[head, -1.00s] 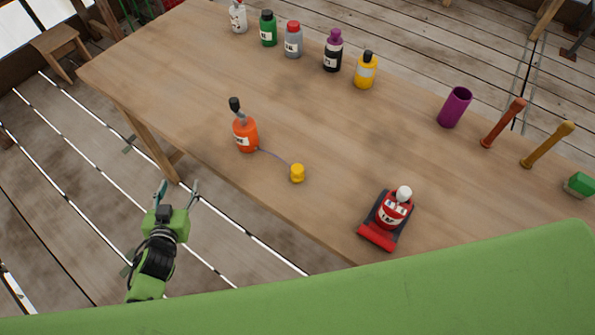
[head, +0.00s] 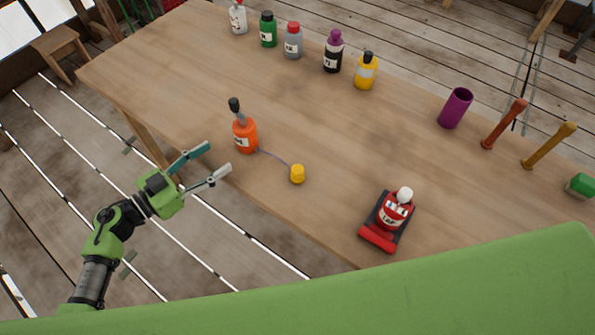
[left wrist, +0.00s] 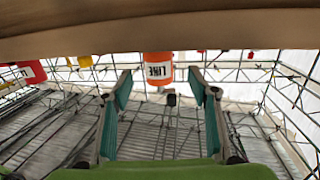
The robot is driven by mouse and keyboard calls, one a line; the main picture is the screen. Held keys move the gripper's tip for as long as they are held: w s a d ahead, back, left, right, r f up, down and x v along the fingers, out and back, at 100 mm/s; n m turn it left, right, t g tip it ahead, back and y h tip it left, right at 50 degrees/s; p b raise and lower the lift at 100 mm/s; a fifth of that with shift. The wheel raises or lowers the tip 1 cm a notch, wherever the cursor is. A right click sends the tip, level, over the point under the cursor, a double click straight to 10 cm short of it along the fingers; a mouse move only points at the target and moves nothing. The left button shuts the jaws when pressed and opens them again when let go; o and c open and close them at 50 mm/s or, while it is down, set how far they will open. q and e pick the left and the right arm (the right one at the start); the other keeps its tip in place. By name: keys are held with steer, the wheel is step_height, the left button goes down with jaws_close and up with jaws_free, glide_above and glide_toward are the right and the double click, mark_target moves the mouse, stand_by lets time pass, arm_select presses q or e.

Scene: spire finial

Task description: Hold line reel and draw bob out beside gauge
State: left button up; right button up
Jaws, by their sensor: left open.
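The line reel (head: 245,136) is an orange bottle-shaped body with a dark top, standing on the table near its front left edge. A thin grey line runs from it to the yellow bob (head: 297,174), which sits on the table to its right. My left gripper (head: 215,160) is open and empty, by the table's front edge, with its fingers pointing toward the reel but apart from it. In the left wrist view the reel (left wrist: 158,68), labelled LINE, shows between the open fingers and beyond them. I cannot tell which object is the gauge. My right gripper is not in view.
A red labelled object with a white knob (head: 395,210) on a dark base stands at the front right. Several bottles line the back edge, including a yellow one (head: 365,72). A purple cup (head: 455,108) stands farther right. The table (head: 200,70) is clear behind the reel.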

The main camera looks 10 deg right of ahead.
mark_target(238, 144)
arm_select(q)
steer(key=shift+w+d+f, duration=0.15)
steer(key=shift+d+f, duration=0.05)
steer(key=shift+d, duration=0.15)
steer(key=b+x, duration=0.2)
steer(key=x, duration=0.3)
steer(key=shift+f, duration=0.1)
steer(key=x, duration=0.3)
steer(key=shift+p, duration=0.3)
steer(key=shift+w+d, duration=0.25)
steer(key=shift+d, duration=0.25)
steer(key=c, duration=0.8)
